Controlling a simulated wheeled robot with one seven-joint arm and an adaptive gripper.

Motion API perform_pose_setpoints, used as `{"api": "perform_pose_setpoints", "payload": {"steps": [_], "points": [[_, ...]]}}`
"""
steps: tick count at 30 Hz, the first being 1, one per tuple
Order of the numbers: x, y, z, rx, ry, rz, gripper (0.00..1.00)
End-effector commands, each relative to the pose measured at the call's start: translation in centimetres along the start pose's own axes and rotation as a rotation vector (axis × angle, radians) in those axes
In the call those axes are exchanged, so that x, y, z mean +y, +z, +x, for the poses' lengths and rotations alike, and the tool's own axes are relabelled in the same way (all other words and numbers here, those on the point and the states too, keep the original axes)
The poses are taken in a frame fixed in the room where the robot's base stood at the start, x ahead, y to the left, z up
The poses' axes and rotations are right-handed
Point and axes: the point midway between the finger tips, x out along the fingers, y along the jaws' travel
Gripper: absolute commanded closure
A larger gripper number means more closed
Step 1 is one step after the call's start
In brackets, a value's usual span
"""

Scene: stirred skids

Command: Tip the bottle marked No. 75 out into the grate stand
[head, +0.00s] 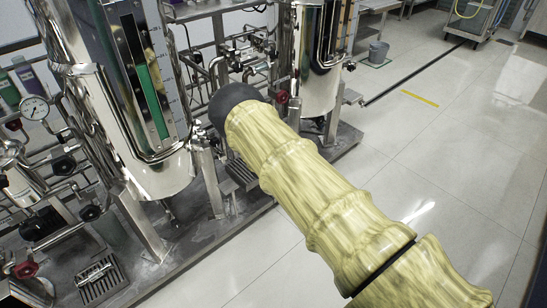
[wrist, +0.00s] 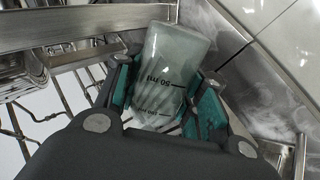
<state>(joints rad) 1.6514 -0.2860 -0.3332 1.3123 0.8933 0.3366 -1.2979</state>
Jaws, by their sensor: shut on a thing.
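In the wrist view my gripper (wrist: 166,90) is shut on a clear, greyish bottle (wrist: 178,52), with a teal-padded finger on each side. Black graduations and "50 ml" show on the bottle. No number 75 can be read on the side I see. In the head view my own arm hides the gripper and the bottle. A slotted metal grate (head: 100,279) lies low at the left on the skid, with a small metal piece on it. Another slotted grate (head: 241,174) lies beside my arm. I cannot tell which one is the grate stand.
A large steel vessel (head: 160,172) with a green sight gauge stands at the left. A second steel vessel (head: 320,70) stands behind. Pipes, red-handled valves and a pressure gauge (head: 34,108) crowd the skid. In the wrist view a steel rail (wrist: 80,24) runs close by. Tiled floor lies open at right.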

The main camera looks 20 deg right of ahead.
Motion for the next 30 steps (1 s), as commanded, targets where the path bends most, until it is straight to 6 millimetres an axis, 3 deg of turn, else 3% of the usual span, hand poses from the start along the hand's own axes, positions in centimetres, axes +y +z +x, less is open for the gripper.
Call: {"api": "perform_pose_setpoints", "payload": {"steps": [7, 30], "points": [[0.2, 0.2, -0.1, 0.0, 0.0, 0.003, 0.9], [4.5, 2.8, -3.4, 0.141, -0.03, 0.162, 0.9]]}}
